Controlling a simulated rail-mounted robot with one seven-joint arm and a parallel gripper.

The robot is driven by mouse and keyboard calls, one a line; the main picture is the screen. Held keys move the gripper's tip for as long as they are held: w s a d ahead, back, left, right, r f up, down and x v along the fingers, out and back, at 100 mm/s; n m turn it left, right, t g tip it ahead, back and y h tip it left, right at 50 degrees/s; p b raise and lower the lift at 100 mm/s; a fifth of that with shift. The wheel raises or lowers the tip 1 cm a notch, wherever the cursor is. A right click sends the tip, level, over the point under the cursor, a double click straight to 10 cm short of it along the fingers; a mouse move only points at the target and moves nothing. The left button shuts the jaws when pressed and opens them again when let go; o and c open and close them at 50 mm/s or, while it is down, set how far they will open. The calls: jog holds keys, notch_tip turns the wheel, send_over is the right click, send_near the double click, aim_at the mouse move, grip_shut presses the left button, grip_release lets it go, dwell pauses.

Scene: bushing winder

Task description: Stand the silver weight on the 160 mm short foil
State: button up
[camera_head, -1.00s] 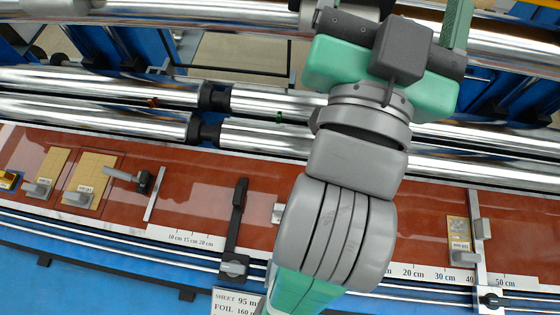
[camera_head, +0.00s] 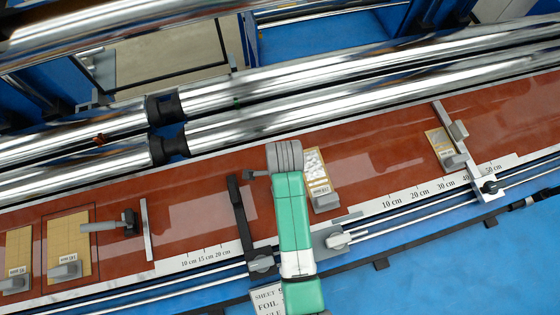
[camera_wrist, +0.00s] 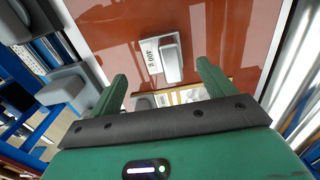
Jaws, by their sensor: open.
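My gripper (camera_wrist: 163,80) shows in the wrist view as two green fingers, apart, with nothing held between them. A grey-silver block (camera_wrist: 171,58) with a white label lies on the red surface beyond the fingertips. A second grey block (camera_wrist: 146,102) and part of a yellowish foil (camera_wrist: 195,96) show lower, partly hidden by the gripper. In the head view, a short foil (camera_head: 317,172) with a grey block (camera_head: 326,202) lies right of my arm. At left, two foils (camera_head: 67,235) (camera_head: 19,245) carry blocks (camera_head: 66,270) (camera_head: 14,284). Labels are too small to read surely; my fingers are hidden there.
A foil (camera_head: 437,142) with grey blocks lies at right by a crossbar (camera_head: 452,134). A black stop arm (camera_head: 238,215) and a grey bar (camera_head: 146,230) stand left of my arm. Chrome rollers (camera_head: 300,115) run behind the red table (camera_head: 385,150); a scale (camera_head: 430,190) edges its front.

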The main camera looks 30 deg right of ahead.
notch_tip(320, 180, down, 6)
jog(key=shift+w+r, duration=0.1)
jog(key=shift+r, duration=0.15)
jog(key=c, duration=1.5)
